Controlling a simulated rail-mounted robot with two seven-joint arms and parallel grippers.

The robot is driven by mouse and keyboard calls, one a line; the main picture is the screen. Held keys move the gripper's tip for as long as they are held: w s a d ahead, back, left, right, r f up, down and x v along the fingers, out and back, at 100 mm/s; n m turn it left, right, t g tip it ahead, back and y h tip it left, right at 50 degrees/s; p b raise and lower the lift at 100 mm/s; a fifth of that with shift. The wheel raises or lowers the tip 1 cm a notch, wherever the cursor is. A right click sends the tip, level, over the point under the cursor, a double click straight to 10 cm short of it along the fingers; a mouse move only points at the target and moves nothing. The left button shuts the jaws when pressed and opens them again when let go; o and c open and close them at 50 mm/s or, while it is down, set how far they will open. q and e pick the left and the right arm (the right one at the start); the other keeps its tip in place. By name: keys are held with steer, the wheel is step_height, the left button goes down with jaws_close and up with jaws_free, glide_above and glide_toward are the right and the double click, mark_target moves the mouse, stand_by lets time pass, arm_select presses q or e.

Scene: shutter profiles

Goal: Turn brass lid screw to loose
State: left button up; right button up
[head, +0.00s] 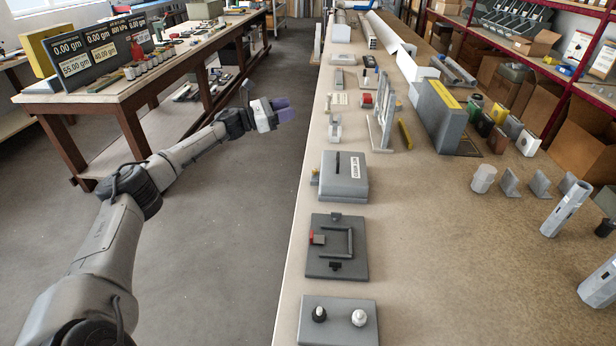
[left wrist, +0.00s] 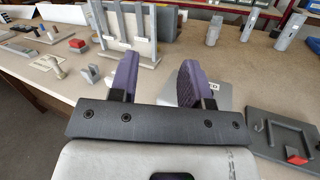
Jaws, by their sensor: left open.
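A grey lidded box (head: 343,178) with a white label and a dark slot on its lid stands near the left edge of the long bench. A small brass-coloured piece (head: 315,173) shows at its left side; it is too small to tell its turn. My left gripper (head: 284,109) has purple fingers and is over the floor, left of the bench and apart from the box. In the left wrist view the fingers (left wrist: 157,80) are spread with nothing between them, and the right finger partly covers the box (left wrist: 232,88). The brass piece is not visible there. My right gripper is out of view.
A plate with a bar handle and red block (head: 337,246) and a plate with two knobs (head: 339,320) lie nearer on the bench. An upright metal rack (head: 383,115) stands farther back. A wooden workbench (head: 130,95) stands at left.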

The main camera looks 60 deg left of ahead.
arm_select(q)
step_height(320, 180, down, 3)
steer(key=a+m+g, duration=0.1)
steer(key=m+g+h, duration=0.2)
steer(key=g+h, duration=0.1)
steer(key=g, duration=0.4)
glide_toward(315, 172)
steer(key=b+x, duration=0.1)
steer(key=x, duration=0.3)
steer(key=b+x, duration=0.1)
steer(key=x, duration=0.2)
steer(key=shift+w+a+f, duration=0.15)
steer(key=shift+w+f, duration=0.05)
steer(key=shift+w, duration=0.35)
steer(key=shift+c, duration=0.3)
